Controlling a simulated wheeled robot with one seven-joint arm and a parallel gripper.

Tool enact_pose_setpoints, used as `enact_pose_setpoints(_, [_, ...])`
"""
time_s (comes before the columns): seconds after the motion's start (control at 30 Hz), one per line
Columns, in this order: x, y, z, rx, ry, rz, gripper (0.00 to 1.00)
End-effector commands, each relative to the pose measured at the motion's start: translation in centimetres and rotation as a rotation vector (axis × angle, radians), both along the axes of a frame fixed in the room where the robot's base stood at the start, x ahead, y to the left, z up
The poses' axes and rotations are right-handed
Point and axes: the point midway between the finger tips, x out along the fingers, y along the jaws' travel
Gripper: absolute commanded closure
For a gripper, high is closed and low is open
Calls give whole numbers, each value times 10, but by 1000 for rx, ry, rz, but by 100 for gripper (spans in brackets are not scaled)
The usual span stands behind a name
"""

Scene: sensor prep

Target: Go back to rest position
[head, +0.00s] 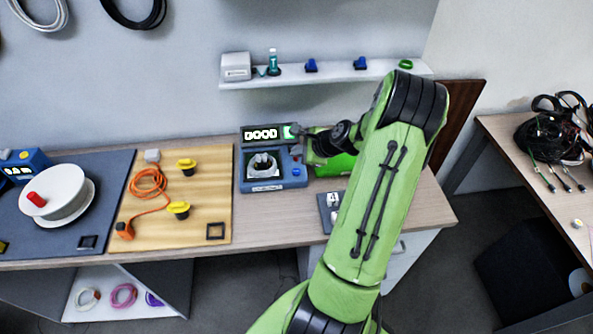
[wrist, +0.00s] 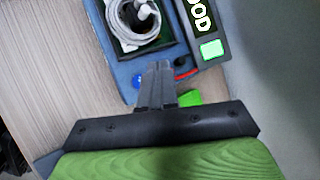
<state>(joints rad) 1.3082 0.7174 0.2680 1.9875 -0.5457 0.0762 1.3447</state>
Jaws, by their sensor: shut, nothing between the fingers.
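My gripper (wrist: 157,86) is shut with nothing between its fingers. In the wrist view its fingertips are over the near edge of a blue test device (wrist: 127,76), close to a blue button (wrist: 138,82). In the head view the device (head: 245,184) stands on the table, with a grey and white round part in its recess. Its display (head: 262,134) reads "GOOD" and has a lit green square. My green arm reaches in from the lower right and bends left at the device's right side. In the head view the fingertips are too small to make out clearly.
A wooden board (head: 205,215) with an orange cable (head: 149,183) and yellow knobs lies left of the device. A white reel (head: 52,192) is on the dark mat farther left. A shelf (head: 330,77) with small items is above. A side table (head: 545,185) with cables stands right.

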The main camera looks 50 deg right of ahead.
Motion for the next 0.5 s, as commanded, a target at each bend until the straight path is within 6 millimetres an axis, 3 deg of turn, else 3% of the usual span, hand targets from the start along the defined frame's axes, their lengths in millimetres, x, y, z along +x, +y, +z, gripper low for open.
enact_pose_setpoints(0.37, [2, 5, 4, -17, 7, 24, 100])
enact_pose_setpoints(0.47, [11, 33, 23, -122, 53, 169, 100])
enact_pose_setpoints(0.5, [15, 53, 35, -189, 81, 262, 100])
